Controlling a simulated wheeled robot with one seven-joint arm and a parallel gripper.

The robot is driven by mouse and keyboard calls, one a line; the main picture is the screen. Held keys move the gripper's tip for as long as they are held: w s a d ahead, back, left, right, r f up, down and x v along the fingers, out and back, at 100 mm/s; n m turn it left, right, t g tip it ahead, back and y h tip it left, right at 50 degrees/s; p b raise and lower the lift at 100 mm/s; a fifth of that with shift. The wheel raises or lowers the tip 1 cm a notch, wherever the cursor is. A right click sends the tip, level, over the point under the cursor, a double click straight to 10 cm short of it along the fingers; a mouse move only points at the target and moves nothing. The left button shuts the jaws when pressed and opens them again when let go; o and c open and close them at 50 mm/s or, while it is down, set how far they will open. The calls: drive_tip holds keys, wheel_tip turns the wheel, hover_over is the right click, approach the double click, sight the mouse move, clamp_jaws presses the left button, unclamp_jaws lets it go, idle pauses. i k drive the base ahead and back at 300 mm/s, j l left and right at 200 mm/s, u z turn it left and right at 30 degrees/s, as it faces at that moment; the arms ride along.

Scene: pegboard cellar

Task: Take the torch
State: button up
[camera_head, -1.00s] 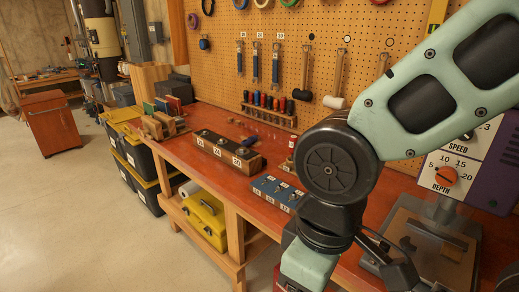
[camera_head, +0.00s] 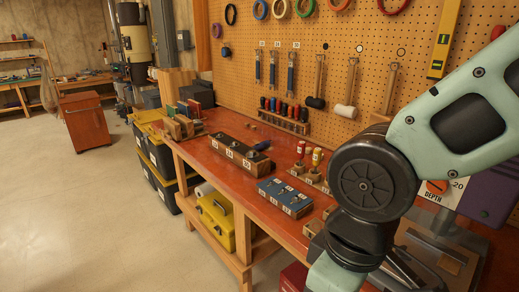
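I cannot pick out a torch for certain. A small blue and dark object (camera_head: 262,146) lies on the red-topped workbench (camera_head: 212,137), at the right end of a long dark wooden block; it is too small to name. My gripper is out of view. My arm comes in from the right and runs down past the bottom edge, hiding part of the bench's right side.
On the bench stand the long numbered block (camera_head: 238,154), a blue numbered block (camera_head: 284,196) and red- and yellow-handled tools (camera_head: 309,156) in a holder. Tools hang on the pegboard (camera_head: 345,45). A yellow toolbox (camera_head: 216,221) sits below.

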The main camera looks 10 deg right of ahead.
sight(261, 146)
drive_tip(key=i+j+z, duration=0.35)
drive_tip(key=i+j, duration=0.15)
drive_tip(key=i+j+z, duration=0.35)
drive_tip(key=j, duration=0.25)
drive_tip(key=i+j+z, duration=0.3)
drive_tip(key=j, duration=0.45)
drive_tip(key=i+j+z, duration=0.35)
drive_tip(key=j, duration=0.45)
drive_tip(key=i+j+z, duration=0.2)
drive_tip(key=j+z, duration=0.15)
drive_tip(key=j, duration=0.5)
drive_tip(key=j+z, duration=0.35)
drive_tip(key=j, duration=0.5)
drive_tip(key=j+z, duration=0.3)
drive_tip(key=j, duration=0.55)
